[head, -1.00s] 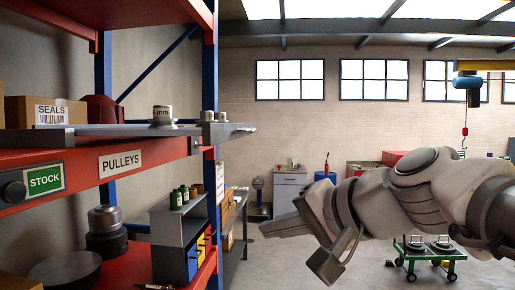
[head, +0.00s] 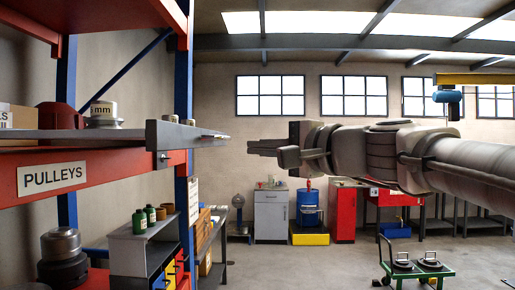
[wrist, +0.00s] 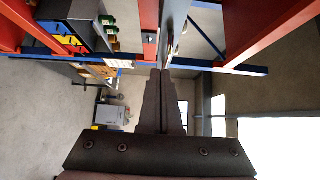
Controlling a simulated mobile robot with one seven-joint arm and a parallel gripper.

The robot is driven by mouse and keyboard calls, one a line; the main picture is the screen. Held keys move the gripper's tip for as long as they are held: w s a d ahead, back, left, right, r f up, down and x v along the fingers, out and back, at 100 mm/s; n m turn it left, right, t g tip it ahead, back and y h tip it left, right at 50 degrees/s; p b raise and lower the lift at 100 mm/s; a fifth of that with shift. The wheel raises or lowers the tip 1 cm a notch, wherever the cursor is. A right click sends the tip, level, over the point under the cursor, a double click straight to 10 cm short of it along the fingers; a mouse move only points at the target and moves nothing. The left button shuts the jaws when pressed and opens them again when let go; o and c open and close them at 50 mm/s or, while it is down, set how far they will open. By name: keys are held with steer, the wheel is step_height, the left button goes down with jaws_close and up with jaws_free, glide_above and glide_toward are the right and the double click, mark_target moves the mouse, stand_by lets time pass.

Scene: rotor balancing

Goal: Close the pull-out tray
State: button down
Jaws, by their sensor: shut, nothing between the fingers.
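The pull-out tray (head: 185,137) is a long grey tray on the red shelf at the left of the head view. Its front end sticks out past the blue upright into the aisle. A cup-like part marked "mm" (head: 103,112) stands on it. My gripper (head: 250,147) is shut and empty, level, at about tray height in the picture, to the right of the tray's end with a visible gap. In the wrist view my fingers (wrist: 160,75) are together, and a grey edge that looks like the tray (wrist: 174,25) lies just beyond the tips.
The red shelf (head: 110,165) carries a "PULLEYS" label. Below stand a grey cabinet with bottles and colored bins (head: 140,250). A blue drum (head: 309,208), a red cabinet (head: 343,212) and a green cart (head: 420,272) stand farther back. The aisle floor is open.

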steer(key=w+a+p, duration=0.2)
steer(key=w+a, duration=0.4)
steer(key=a, duration=0.3)
steer(key=shift+a, duration=0.25)
steer(key=shift+f, duration=0.1)
